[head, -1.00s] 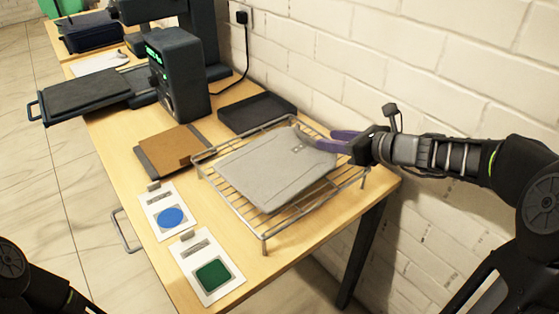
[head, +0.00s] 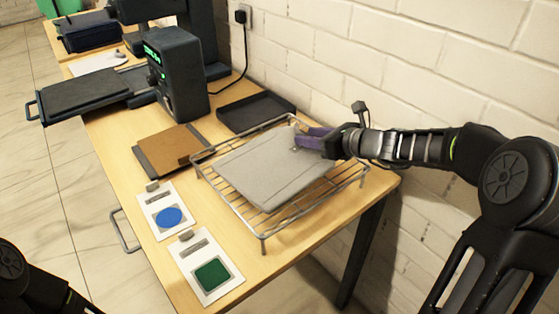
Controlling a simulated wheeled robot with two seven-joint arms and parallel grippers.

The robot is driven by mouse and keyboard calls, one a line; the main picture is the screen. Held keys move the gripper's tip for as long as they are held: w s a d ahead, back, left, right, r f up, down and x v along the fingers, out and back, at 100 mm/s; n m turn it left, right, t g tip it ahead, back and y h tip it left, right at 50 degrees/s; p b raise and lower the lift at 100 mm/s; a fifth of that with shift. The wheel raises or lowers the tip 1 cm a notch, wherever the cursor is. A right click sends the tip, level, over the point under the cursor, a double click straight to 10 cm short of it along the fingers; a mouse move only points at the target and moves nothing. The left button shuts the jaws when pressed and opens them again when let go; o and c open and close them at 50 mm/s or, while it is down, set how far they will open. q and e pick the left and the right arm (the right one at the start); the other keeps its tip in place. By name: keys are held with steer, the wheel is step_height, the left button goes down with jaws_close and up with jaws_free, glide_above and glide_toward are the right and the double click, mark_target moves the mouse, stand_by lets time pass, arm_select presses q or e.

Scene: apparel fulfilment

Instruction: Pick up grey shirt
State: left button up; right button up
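The grey shirt (head: 268,168) lies folded flat on a wire rack (head: 262,238) on the wooden table. A small darker mark shows at its far right corner. My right gripper (head: 305,139), with purple fingers, comes in from the right. Its fingertips are at the shirt's far right corner and overlap it in the picture. The fingers look close together, but I cannot tell whether they are shut on the cloth. The shirt still lies flat on the rack. My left gripper is out of view; only part of my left arm shows at the lower left.
A black tray (head: 256,111) stands behind the rack, near the white brick wall (head: 440,70). A brown board (head: 172,151) and cards with a blue circle (head: 169,217) and a green square (head: 212,275) lie left of it. A dark press machine (head: 178,75) stands farther back.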

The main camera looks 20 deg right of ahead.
stand_by(0.6)
jaws_close()
stand_by(1.2)
